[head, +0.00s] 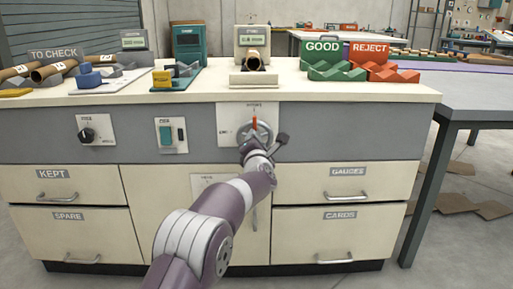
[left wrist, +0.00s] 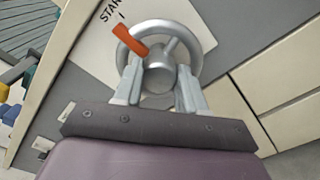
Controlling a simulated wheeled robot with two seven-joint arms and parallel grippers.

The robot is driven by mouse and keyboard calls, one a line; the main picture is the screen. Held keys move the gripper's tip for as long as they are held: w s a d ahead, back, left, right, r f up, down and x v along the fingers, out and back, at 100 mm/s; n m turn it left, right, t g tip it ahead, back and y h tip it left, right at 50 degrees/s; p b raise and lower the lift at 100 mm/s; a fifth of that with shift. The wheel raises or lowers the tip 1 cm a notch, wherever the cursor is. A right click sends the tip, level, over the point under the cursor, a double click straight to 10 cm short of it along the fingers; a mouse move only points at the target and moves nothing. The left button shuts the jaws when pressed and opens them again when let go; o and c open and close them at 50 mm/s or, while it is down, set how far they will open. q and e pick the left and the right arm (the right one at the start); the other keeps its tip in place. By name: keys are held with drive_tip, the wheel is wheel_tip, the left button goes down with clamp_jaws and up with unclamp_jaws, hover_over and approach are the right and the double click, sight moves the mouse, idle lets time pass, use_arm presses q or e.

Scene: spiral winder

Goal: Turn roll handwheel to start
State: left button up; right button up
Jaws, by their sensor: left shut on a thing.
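The grey handwheel (head: 263,133) is on a white plate on the cabinet front. It also shows in the left wrist view (left wrist: 206,40), with a round hub, spokes and a red-orange pointer (left wrist: 129,43). In the head view the pointer (head: 254,123) stands nearly upright, below small lettering. In the wrist view the START label (left wrist: 111,10) and its tick lie near the pointer's tip; exact alignment is hard to tell. My left gripper (head: 250,146) is at the wheel. In the wrist view its fingers (left wrist: 160,80) are on either side of the hub, shut on it. My right gripper is out of view.
A dial (head: 88,134) and a switch plate (head: 171,135) are to the left. Drawers (head: 345,184) lie below. The bench top holds cardboard tubes (head: 55,70), a GOOD rack (head: 325,66) and a REJECT rack (head: 385,68).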

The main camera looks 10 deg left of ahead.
use_arm(q)
drive_tip(key=shift+f, duration=0.1)
idle(0.4)
drive_tip(key=o, duration=1.1)
drive_tip(key=shift+c, duration=0.2)
drive_tip(key=p+v, duration=0.2)
drive_tip(key=v, duration=1)
drive_tip(key=shift+s+p, duration=0.3)
drive_tip(key=shift+s, duration=0.05)
drive_tip(key=shift+d, duration=0.1)
